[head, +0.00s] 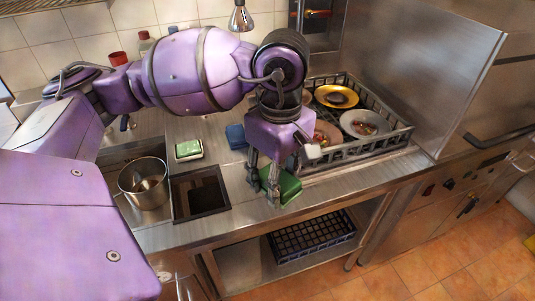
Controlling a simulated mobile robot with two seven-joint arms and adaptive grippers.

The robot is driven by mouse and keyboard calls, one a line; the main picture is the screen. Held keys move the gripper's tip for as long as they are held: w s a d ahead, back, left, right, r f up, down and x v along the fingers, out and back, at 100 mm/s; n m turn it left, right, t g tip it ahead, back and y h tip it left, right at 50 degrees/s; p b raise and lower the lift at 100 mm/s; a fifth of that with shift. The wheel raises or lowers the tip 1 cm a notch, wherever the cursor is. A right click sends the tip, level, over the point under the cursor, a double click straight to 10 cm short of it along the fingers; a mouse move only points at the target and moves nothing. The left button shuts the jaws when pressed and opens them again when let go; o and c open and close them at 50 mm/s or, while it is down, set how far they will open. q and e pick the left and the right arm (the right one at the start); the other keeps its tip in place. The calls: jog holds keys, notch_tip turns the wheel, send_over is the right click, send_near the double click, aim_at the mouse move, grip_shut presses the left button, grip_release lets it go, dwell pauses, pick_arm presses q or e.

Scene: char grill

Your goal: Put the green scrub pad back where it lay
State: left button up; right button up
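The green scrub pad (289,187) is at the front edge of the steel counter, under my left gripper. My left gripper (263,192) points down, its two fingers at the left part of the pad. One finger stands in front of the pad and the other at its left side. The gripper partly hides the pad, so I cannot tell whether the fingers are closed on it or whether it rests fully on the counter. My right gripper is not in view.
A green-and-white sponge (188,150) and a blue cloth or pad (236,136) lie behind. A steel pot (144,184) and a dark square recess (200,192) are to the left. A black rack (376,148) with food plates stands right. A dark crate (312,237) is on the lower shelf.

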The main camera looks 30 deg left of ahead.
aim_at(265, 170)
pick_arm(q)
jog(key=n, duration=0.1)
jog(key=n+b, duration=0.1)
jog(key=n, duration=0.1)
jog(key=a+n, duration=0.1)
jog(key=n, duration=0.1)
jog(key=shift+w+a+f+b, duration=0.1)
jog(key=shift+f+b, duration=0.2)
jog(key=shift+b, duration=0.05)
jog(key=n, duration=0.2)
jog(key=shift+a+r+n+b, duration=0.15)
jog(key=shift+a+n+b, duration=0.05)
jog(key=shift+n+b, duration=0.2)
jog(key=n, duration=0.2)
jog(key=n+b, duration=0.1)
jog(key=shift+a+r, duration=0.25)
jog(key=shift+r, duration=0.05)
jog(key=shift+a+r+n, duration=0.15)
jog(key=shift+a+n, duration=0.05)
jog(key=shift+n, duration=0.8)
jog(key=shift+a, duration=0.25)
jog(key=w+a+f, duration=0.8)
jog(key=a, duration=0.1)
jog(key=shift+w+f, duration=0.15)
jog(key=shift+w+a+f, duration=0.2)
jog(key=shift+f, duration=0.2)
jog(key=f, duration=0.3)
jog(key=shift+w+a+f, duration=0.15)
jog(key=shift+a+f, duration=0.05)
jog(key=shift+f, duration=0.1)
